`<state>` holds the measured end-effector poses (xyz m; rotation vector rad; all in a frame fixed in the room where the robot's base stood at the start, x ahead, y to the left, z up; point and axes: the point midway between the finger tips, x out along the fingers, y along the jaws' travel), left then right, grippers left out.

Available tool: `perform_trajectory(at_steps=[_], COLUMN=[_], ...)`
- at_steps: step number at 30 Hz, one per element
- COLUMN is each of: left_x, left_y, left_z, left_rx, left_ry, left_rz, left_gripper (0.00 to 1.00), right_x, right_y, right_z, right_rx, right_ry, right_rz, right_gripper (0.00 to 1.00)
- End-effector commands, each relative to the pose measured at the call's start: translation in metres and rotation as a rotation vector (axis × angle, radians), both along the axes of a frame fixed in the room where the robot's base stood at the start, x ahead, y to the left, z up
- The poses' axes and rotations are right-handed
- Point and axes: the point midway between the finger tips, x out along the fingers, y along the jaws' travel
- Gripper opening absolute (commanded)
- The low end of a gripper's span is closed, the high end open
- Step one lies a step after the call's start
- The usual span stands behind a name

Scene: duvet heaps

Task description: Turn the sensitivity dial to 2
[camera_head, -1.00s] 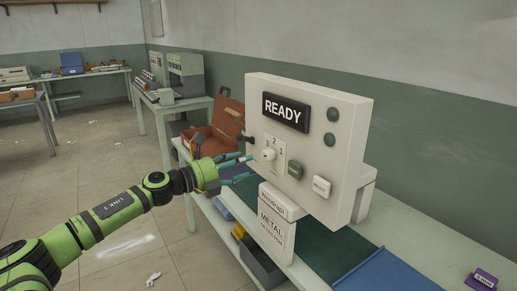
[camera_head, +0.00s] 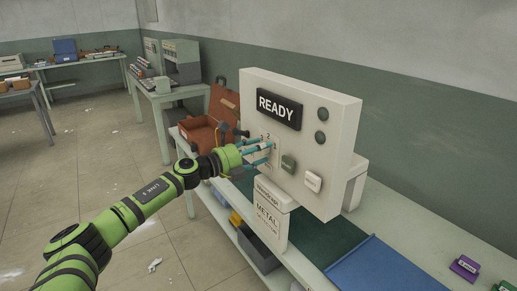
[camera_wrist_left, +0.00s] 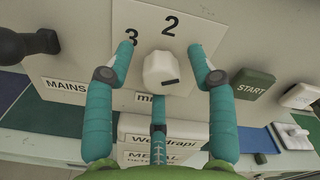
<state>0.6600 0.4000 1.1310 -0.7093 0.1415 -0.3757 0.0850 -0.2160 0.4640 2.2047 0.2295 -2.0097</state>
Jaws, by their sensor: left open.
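The white sensitivity dial (camera_wrist_left: 160,72) sits on a pale plate below the printed numbers 3 and 2 in the left wrist view. A short dark mark shows on the lower right of its face. My left gripper (camera_wrist_left: 163,58) is open, its teal fingers to the left, right and below the dial, with gaps visible at the sides. The head view shows my left gripper (camera_head: 265,152) in front of the white detector panel (camera_head: 335,150), largely hiding the dial. The right finger covers part of the number plate. My right gripper is not in view.
The panel has a READY display (camera_head: 279,108), a green START button (camera_wrist_left: 253,84) and a white button (camera_head: 313,181). A black knob (camera_wrist_left: 25,43) is left of the dial, by the MAINS label. An open brown case (camera_head: 212,125) stands behind the gripper.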

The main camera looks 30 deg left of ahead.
Motion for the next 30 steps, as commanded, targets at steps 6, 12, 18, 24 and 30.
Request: perform_trajectory(at_steps=[6, 12, 18, 24, 30], left_x=[0.0, 0.0, 0.0, 0.0, 0.001], left_y=[0.0, 0.0, 0.001, 0.001, 0.002], left_z=[0.0, 0.0, 0.002, 0.004, 0.005], left_rx=[0.0, -0.001, -0.015, -0.086, -0.22], left_ry=[0.0, -0.001, 0.003, 0.031, 0.086], left_rz=[0.0, 0.001, 0.003, 0.003, 0.005], left_gripper=[0.2, 0.0, 0.0, 0.0, 0.0], right_x=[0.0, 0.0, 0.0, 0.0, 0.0], right_y=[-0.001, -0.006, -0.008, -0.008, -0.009], right_z=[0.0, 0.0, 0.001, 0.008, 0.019], right_rx=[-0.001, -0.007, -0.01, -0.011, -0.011], right_ry=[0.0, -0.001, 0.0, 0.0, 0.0], right_rz=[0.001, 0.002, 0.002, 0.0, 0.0], right_gripper=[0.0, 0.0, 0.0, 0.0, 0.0])
